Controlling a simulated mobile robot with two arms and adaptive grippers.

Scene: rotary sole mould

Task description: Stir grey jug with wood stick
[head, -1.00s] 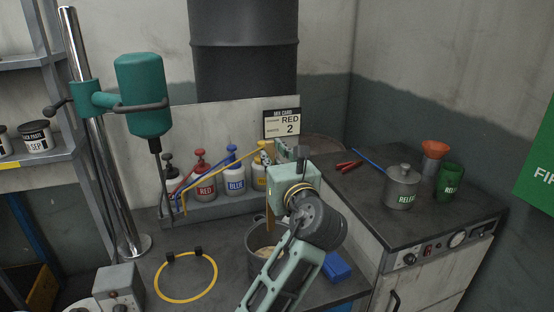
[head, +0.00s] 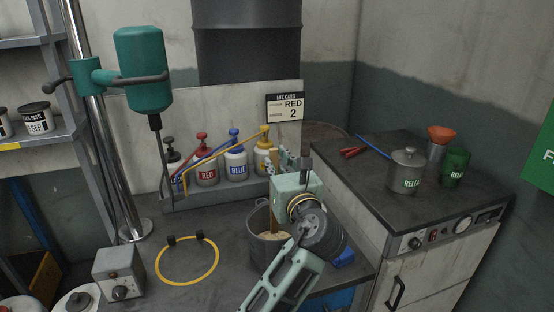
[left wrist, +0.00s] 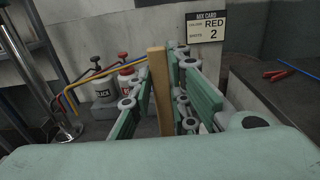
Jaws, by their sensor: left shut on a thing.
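The grey jug (head: 254,247) stands on the bench, with pale contents showing inside. My left gripper (head: 282,172) is above the jug and shut on the wood stick (head: 273,214), which is upright. The stick's lower end reaches down inside the jug's mouth, at or in the pale contents; its tip is hidden. In the left wrist view, the stick (left wrist: 160,92) stands between the green fingers. My wrist and arm cover the jug's right side. My right gripper is not in view.
Pump bottles, including a red (head: 206,172) and a blue one (head: 236,165), stand behind the jug. A yellow ring (head: 160,268) and a teal stand mixer (head: 143,70) are left. A lidded pot (head: 406,175) stands on the right cabinet.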

